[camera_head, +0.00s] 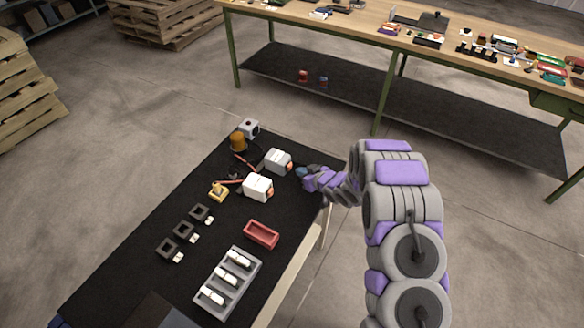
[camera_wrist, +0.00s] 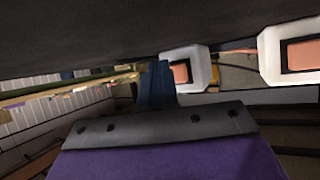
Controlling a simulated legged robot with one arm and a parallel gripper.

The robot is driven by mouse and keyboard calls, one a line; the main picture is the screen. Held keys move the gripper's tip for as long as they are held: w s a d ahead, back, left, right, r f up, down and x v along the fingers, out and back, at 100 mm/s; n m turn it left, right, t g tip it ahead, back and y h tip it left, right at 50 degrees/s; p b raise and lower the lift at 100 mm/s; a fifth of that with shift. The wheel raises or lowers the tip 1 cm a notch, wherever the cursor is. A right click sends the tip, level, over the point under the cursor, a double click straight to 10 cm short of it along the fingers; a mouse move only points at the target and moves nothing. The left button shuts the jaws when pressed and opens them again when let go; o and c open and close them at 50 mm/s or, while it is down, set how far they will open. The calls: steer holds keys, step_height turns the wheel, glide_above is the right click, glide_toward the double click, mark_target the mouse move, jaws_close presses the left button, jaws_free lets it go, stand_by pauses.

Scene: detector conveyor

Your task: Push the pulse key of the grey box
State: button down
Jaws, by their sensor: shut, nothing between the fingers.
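The grey box (camera_head: 275,160) stands near the far right edge of the black table, its orange key (camera_head: 290,167) facing right. My gripper (camera_head: 302,172) is shut and empty, just right of that key. In the wrist view the box (camera_wrist: 199,55) appears upside down, with its orange key (camera_wrist: 181,74) partly behind the shut blue fingers (camera_wrist: 157,82). I cannot tell whether the fingertips touch the key. A similar white box (camera_head: 256,186) stands nearer; its orange key (camera_wrist: 302,54) shows at right in the wrist view.
A grey cube (camera_head: 250,128) and an orange cylinder (camera_head: 238,143) stand farther back. A red tray (camera_head: 262,234) and a grey slotted tray (camera_head: 243,283) lie nearer. Red cables lie left of the boxes. The floor right of the table is free around my arm.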

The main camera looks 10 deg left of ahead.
steer(key=shift+s+d+p, duration=0.2)
steer(key=shift+s+d, duration=0.05)
steer(key=shift+d, duration=0.45)
steer(key=shift+s+d+p, duration=0.2)
steer(key=shift+d, duration=0.45)
steer(key=shift+s+d, duration=0.2)
steer(key=shift+d, duration=0.35)
steer(key=shift+s+d, duration=0.2)
steer(key=shift+d, duration=0.3)
